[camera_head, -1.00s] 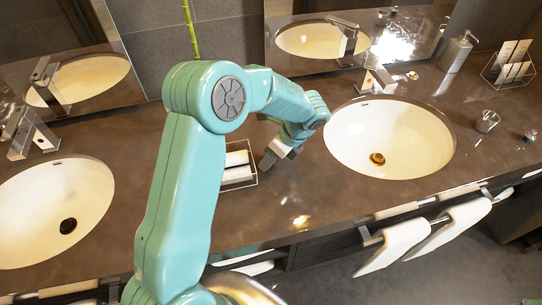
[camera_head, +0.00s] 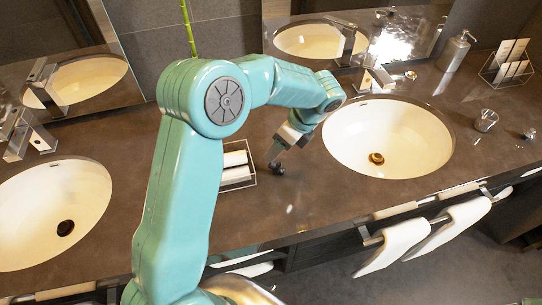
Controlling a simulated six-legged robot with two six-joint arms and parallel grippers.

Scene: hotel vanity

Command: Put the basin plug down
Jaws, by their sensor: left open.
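My left arm comes in from the lower left and reaches over the counter between the two basins. My left gripper (camera_head: 275,156) is open, pointing down just above the counter. A small dark round thing, seemingly the basin plug (camera_head: 279,169), is on the counter right at its fingertips. I cannot tell if a finger still touches it. The right basin (camera_head: 350,140) has a brass-coloured drain (camera_head: 376,158). The left basin (camera_head: 30,205) has a dark drain (camera_head: 66,228). My right gripper is not in view.
A wire tray with white rolled items (camera_head: 238,177) stands just left of the gripper. Faucets, a soap dispenser (camera_head: 455,50), a glass (camera_head: 486,120) and a wire rack (camera_head: 508,65) are on the counter. Towels (camera_head: 395,245) hang at the front. Counter in front of the gripper is clear.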

